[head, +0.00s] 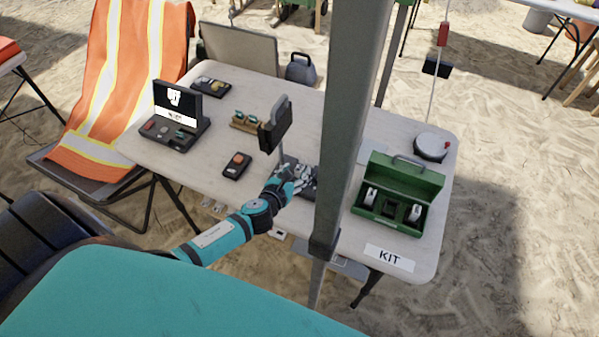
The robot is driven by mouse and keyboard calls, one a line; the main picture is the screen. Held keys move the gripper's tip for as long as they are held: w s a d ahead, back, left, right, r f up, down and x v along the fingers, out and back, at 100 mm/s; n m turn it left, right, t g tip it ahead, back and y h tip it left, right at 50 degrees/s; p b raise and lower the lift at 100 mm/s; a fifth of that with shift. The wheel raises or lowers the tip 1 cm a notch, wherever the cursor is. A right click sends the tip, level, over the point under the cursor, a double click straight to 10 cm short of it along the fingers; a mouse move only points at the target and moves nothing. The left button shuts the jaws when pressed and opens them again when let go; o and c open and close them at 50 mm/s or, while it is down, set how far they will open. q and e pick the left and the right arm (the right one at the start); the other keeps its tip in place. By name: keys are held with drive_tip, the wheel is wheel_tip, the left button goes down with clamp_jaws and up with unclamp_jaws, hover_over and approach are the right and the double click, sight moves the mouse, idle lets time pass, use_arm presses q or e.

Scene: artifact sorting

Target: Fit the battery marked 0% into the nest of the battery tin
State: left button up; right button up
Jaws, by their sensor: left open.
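The open green tin (424,221) stands on the right part of the table, its lid raised at the back. Two white-and-dark items sit inside it, with a dark square recess (389,209) between them. I cannot read a 0% mark anywhere, so I cannot tell which thing is that battery. My left gripper (304,178) is over the table's middle, left of the grey post and the tin. It is open, at a dark flat item (308,192) that it partly covers. Whether they touch is unclear. My right gripper is not in view.
A grey post (345,130) hides part of the table (215,180). A KIT label (389,257) lies before the tin.

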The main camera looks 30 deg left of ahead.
use_arm(q)
drive_tip(key=x, duration=0.2)
drive_tip(key=shift+w+f, duration=0.2)
drive_tip(key=shift+w, duration=0.1)
clamp_jaws()
drive_tip(key=shift+r, duration=0.1)
